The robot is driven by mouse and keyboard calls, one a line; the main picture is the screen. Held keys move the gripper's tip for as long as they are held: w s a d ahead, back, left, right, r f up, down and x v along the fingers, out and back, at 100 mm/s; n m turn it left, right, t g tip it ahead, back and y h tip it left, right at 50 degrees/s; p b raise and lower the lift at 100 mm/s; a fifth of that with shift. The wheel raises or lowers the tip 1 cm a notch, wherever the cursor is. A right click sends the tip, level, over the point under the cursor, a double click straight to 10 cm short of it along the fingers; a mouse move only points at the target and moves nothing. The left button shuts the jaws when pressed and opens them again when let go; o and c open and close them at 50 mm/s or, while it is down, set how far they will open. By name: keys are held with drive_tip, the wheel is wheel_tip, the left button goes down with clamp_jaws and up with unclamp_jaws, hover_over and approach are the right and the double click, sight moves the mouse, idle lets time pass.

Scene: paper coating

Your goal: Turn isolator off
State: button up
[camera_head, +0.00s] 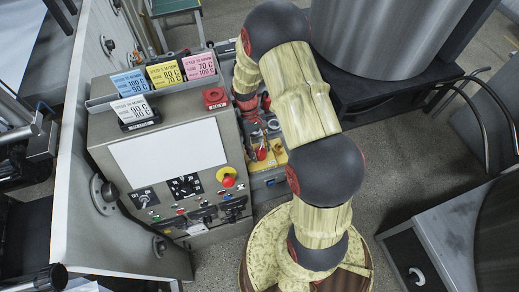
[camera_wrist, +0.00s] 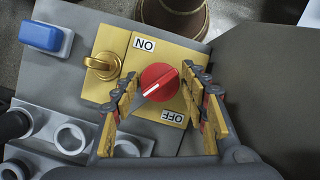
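The isolator's round red knob (camera_wrist: 160,82) sits on a yellow plate (camera_wrist: 112,42) in the wrist view. It has a raised grip with a white line lying on a slant. An ON label (camera_wrist: 144,44) is above the knob and an OFF label (camera_wrist: 172,117) below it, both upside down in the picture. My gripper (camera_wrist: 161,77) is open, with one finger on each side of the knob. Whether a fingertip touches the knob I cannot tell. In the head view the isolator area, beside the grey control cabinet, is partly hidden by my arm.
A brass padlock-like part (camera_wrist: 103,66) and a blue button (camera_wrist: 41,36) are left of the knob. The cabinet's sloped panel (camera_head: 170,152) has switches and a red emergency button (camera_head: 228,181). Coloured cards (camera_head: 165,74) stand on its top. A large metal roll (camera_head: 385,35) is behind my arm.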

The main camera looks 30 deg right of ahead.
drive_tip(key=shift+o, duration=1.3)
drive_tip(key=shift+r, duration=0.1)
drive_tip(key=v, duration=1.1)
drive_tip(key=shift+w+r, duration=0.15)
drive_tip(key=shift+r, duration=0.25)
drive_tip(key=shift+r, duration=0.15)
